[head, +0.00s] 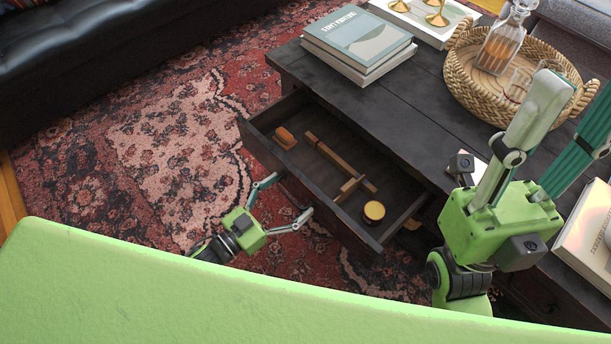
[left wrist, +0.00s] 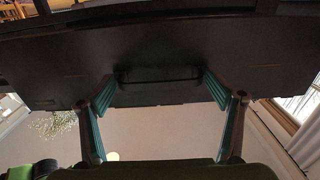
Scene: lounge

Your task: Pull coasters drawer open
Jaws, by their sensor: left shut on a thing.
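The dark wood drawer (head: 385,168) stands pulled out of the coffee table (head: 412,112), its inside showing in the head view. In it lie a small brown wooden block (head: 285,138), a long wooden piece with a crosspiece (head: 345,163) and a round thing with a yellow-tan top (head: 374,211). My left gripper (head: 289,198) is at the drawer's front. In the left wrist view its fingers sit at both ends of the dark handle (left wrist: 158,76), shut on it. My right gripper (head: 574,98) is open, its fingers apart over the table's right part.
On the table are stacked books (head: 358,42), a woven tray (head: 462,78) with a decanter (head: 500,42), and a white book with brass pieces (head: 425,22). Another book (head: 588,232) is at right. A black sofa (head: 100,45) stands left. Patterned rug (head: 150,150) lies between.

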